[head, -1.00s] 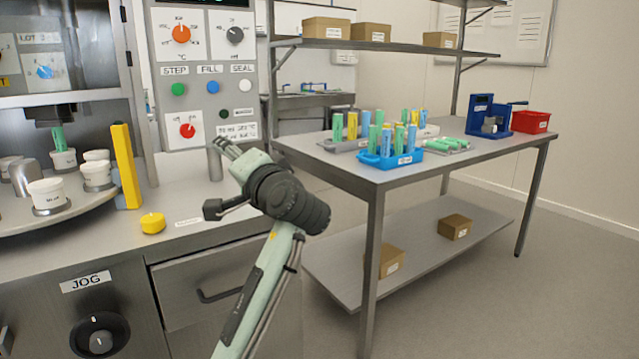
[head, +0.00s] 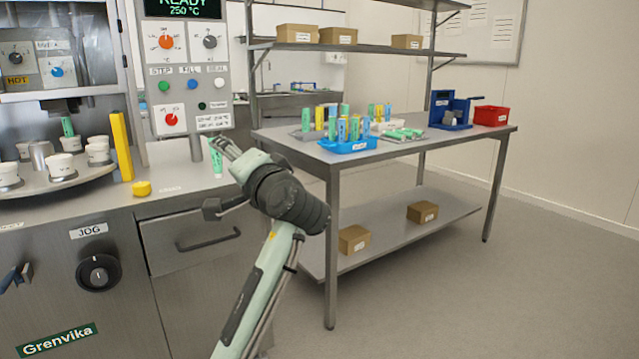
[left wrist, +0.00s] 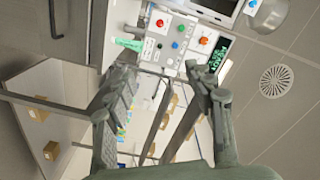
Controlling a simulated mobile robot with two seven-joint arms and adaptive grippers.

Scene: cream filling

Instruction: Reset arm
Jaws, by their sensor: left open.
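My left gripper (head: 224,146) is open and empty, raised near the right end of the machine's counter. Its two fingers also show apart in the left wrist view (left wrist: 165,72), with nothing between their tips. A green tube (head: 216,160) shows upright just beside the fingertips in the head view. It also shows past one finger in the left wrist view (left wrist: 128,44). I cannot tell whether it touches the gripper. My right gripper is not in view.
The turntable (head: 75,182) with white cups stands at the left, with a yellow post (head: 121,146) and yellow cap (head: 141,188) nearby. A steel bench (head: 300,150) holds a blue tray (head: 349,146) of tubes and a red bin (head: 491,115). The floor at right is clear.

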